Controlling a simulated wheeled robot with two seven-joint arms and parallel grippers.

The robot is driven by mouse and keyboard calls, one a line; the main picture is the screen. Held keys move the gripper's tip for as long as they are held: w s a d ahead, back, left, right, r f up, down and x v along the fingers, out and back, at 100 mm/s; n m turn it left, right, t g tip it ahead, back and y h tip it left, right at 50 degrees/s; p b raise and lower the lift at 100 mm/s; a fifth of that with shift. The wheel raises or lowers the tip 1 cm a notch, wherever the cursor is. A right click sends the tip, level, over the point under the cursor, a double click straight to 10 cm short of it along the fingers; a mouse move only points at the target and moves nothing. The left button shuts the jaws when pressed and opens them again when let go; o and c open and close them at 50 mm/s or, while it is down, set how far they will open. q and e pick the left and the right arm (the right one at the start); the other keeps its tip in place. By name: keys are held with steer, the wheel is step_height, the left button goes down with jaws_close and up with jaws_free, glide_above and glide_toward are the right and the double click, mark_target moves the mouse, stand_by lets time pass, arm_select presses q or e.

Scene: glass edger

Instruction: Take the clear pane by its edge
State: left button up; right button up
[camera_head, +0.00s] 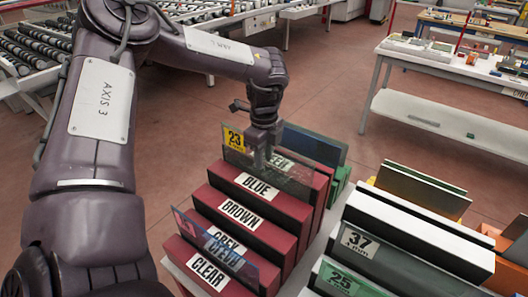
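A thin see-through pane (292,181) with a yellow tag reading 23 stands on edge at the rack's BLUE block, in front of the partly hidden GREEN label. It looks nearly colourless. My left gripper (262,158) points down at the middle of its top edge, its fingers overlapping the pane in the picture. I cannot tell whether they are closed on it. A bluish pane (236,257) with a red tag leans at the front, before the GREY label and above the block marked CLEAR (209,273). My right gripper is not in view.
The dark red rack's BROWN block (241,215) lies between these panes. A blue-green pane (315,146) stands behind. White-and-black blocks marked 37 (358,240) and 25 (340,280) are to the right. A roller table (35,45) and a white bench (445,126) stand farther back.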

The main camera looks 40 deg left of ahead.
arm_select(q)
jaws_close()
stand_by(1.2)
steer(key=shift+w+r, duration=0.1)
steer(key=shift+r, duration=0.15)
stand_by(0.3)
steer(key=shift+b, duration=0.7)
stand_by(0.9)
steer(key=shift+f+b, duration=0.2)
steer(key=shift+b, duration=0.2)
stand_by(0.7)
jaws_free()
